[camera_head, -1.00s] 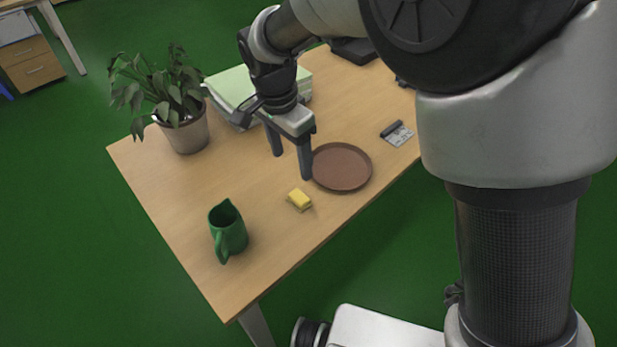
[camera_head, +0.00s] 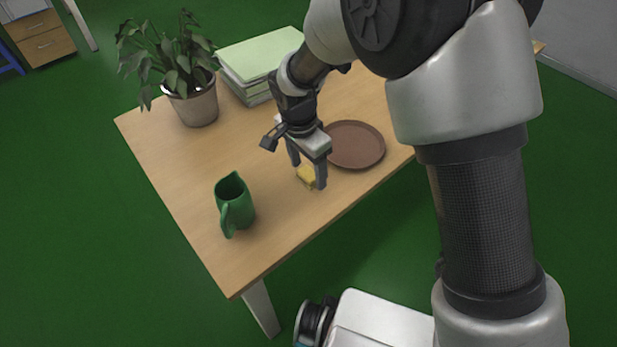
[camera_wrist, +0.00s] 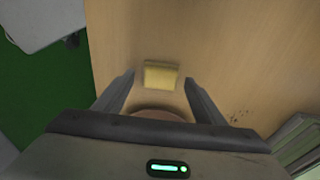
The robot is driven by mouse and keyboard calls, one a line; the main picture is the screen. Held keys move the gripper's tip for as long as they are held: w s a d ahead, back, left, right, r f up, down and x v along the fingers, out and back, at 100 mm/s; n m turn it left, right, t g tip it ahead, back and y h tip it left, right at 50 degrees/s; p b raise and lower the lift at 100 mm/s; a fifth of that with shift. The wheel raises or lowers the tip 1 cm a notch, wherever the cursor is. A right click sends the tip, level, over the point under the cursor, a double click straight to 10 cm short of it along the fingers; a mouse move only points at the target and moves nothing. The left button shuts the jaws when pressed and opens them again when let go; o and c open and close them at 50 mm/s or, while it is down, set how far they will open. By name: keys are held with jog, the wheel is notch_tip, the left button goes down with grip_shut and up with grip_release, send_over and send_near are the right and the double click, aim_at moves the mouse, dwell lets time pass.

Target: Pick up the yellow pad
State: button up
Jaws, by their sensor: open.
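The yellow pad (camera_head: 306,175) is a small block lying on the wooden table near its front edge. In the head view my gripper (camera_head: 309,176) is open, low over the pad, and its fingers partly hide it. In the wrist view the yellow pad (camera_wrist: 161,75) lies between the lines of the two open fingers, a little beyond their tips (camera_wrist: 158,80). Nothing is held. I cannot tell whether a finger touches the pad.
A brown round plate (camera_head: 357,146) lies just right of my gripper. A green pitcher (camera_head: 235,205) stands to the left. A potted plant (camera_head: 193,104) and a stack of papers or books (camera_head: 259,62) stand behind. The table (camera_head: 190,165) is bare between pitcher and plant.

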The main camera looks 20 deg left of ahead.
aim_at(308, 173)
jog(key=c, duration=1.1)
notch_tip(308, 173, up, 10)
jog(key=shift+f+p, duration=0.1)
jog(key=shift+p, duration=1)
jog(key=o, duration=0.5)
jog(key=c, duration=0.4)
